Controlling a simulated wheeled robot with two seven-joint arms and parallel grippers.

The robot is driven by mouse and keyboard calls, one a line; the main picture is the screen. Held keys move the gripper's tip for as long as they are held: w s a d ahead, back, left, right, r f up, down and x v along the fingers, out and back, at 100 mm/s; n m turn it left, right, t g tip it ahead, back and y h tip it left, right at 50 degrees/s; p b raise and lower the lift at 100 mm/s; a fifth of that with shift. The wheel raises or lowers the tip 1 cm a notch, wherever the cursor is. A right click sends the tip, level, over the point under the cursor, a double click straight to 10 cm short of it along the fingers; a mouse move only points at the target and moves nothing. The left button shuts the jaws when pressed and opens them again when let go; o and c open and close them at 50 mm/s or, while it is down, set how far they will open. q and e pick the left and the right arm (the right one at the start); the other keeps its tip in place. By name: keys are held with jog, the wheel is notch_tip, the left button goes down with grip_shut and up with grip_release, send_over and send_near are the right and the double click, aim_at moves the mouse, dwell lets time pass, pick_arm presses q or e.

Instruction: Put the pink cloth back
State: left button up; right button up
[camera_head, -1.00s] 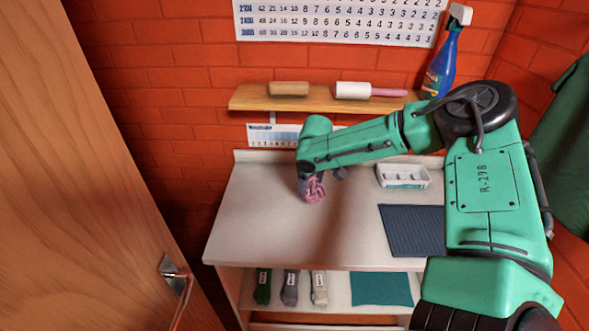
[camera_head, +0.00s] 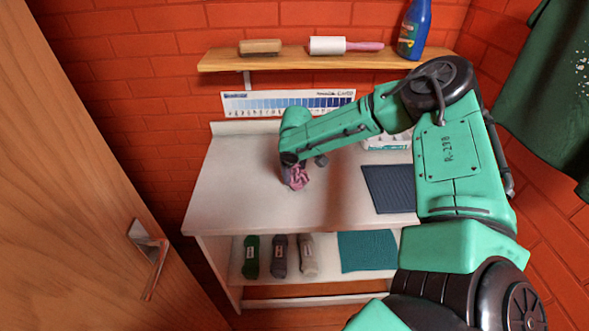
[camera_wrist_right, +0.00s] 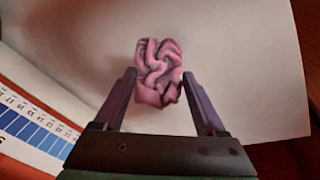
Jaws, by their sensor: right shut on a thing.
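The pink cloth (camera_head: 298,179) is a small crumpled bundle at the left-middle of the white worktop (camera_head: 235,180). My right gripper (camera_head: 292,168) reaches down to it from above. In the right wrist view the cloth (camera_wrist_right: 158,70) sits between the two dark fingertips of the right gripper (camera_wrist_right: 160,80), which is shut on it. I cannot tell whether the cloth touches the worktop or is slightly above it. My left gripper is not in view.
A dark ribbed mat (camera_head: 388,188) lies on the worktop's right, with a white tray (camera_head: 385,143) partly hidden behind my arm. A wooden shelf (camera_head: 290,60) holds a brush, lint roller and blue bottle.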

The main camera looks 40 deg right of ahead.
jog(key=o, duration=1.1)
jog(key=shift+w, duration=0.15)
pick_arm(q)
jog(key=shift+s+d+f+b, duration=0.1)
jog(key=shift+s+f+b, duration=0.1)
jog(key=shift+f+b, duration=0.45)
pick_arm(e)
jog(key=shift+o, duration=0.2)
jog(key=v, duration=1.4)
jog(key=shift+r, duration=0.25)
